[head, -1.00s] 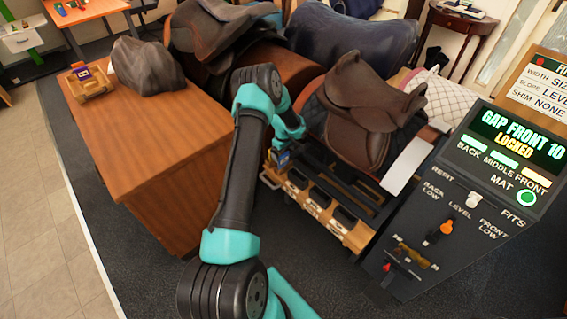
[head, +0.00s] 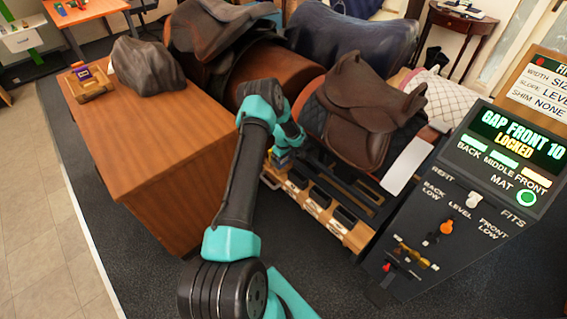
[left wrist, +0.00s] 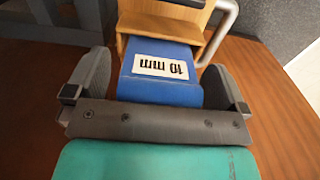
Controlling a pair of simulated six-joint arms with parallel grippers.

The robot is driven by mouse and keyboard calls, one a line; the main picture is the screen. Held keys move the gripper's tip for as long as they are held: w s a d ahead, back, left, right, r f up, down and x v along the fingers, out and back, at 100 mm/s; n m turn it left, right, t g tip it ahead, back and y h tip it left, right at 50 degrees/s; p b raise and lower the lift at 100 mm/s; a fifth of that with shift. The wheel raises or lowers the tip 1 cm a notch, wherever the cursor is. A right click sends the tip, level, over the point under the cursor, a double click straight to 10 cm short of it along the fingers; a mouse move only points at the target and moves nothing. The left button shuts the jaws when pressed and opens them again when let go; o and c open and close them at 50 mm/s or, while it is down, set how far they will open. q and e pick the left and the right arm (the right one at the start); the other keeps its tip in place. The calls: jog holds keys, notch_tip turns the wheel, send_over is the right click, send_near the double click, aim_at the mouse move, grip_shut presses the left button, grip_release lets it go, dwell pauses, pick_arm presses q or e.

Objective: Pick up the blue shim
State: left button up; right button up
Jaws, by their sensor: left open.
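The blue shim (left wrist: 190,92), with a white label reading 10 mm, sits in a wooden slot of the rack (left wrist: 165,24) in the left wrist view. My left gripper (left wrist: 158,88) is open, with one finger on each side of the shim. Whether the fingers touch it I cannot tell. In the head view my left gripper (head: 281,157) is at the far left end of the wooden rack (head: 356,238), and the arm and gripper mostly hide the shim there. My right gripper is in neither view.
The rack holds several dark pieces in its other slots. A brown saddle (head: 352,110) stands just behind it. A control console (head: 455,205) reading GAP FRONT 10 LOCKED stands to the right. A wooden cabinet (head: 150,150) is on the left.

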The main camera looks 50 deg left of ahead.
pick_arm(q)
jog(key=shift+c, duration=0.5)
jog(key=c, duration=0.9)
jog(key=shift+r, duration=0.1)
jog(key=shift+c, duration=0.2)
notch_tip(320, 180, up, 10)
jog(key=shift+f, duration=0.1)
